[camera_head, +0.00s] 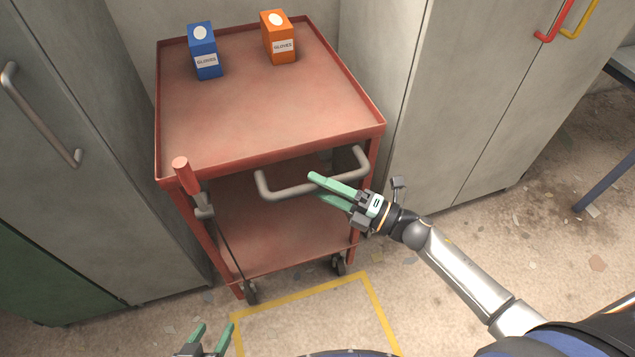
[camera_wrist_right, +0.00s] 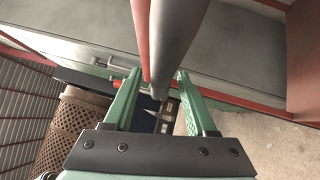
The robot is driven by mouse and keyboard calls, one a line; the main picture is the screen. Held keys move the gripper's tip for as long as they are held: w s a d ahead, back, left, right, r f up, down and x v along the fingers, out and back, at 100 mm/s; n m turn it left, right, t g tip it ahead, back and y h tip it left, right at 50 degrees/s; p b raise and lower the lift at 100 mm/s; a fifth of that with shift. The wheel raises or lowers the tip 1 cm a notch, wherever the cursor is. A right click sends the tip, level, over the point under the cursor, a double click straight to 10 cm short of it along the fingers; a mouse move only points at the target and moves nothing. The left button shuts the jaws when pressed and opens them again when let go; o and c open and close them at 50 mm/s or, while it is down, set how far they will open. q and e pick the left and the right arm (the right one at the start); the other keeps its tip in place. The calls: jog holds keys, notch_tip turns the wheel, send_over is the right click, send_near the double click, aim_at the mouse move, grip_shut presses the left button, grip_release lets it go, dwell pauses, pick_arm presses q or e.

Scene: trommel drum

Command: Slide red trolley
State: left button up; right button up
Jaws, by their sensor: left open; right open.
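The red trolley (camera_head: 265,110) stands between grey cabinets, with a top tray, a lower shelf and dark castors. A grey U-shaped handle (camera_head: 285,191) sticks out from its front below the top tray. My right gripper (camera_head: 318,187) is open at the handle, its fingers overlapping the bar. In the right wrist view the grey bar (camera_wrist_right: 178,40) runs between the two green fingers; contact cannot be told. A red-gripped lever (camera_head: 184,176) is at the trolley's front left corner, with a cable down to the castor. My left gripper (camera_head: 213,330) is open and empty at the bottom edge.
A blue glove box (camera_head: 204,52) and an orange glove box (camera_head: 279,38) stand on the top tray. A yellow floor outline (camera_head: 300,294) lies before the trolley. Cabinets flank it closely at left (camera_head: 95,130) and right (camera_head: 470,90).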

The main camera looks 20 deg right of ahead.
jog(key=shift+w+a, duration=0.3)
jog(key=shift+a, duration=0.05)
jog(key=shift+c, duration=0.2)
grip_shut()
dwell(1.0)
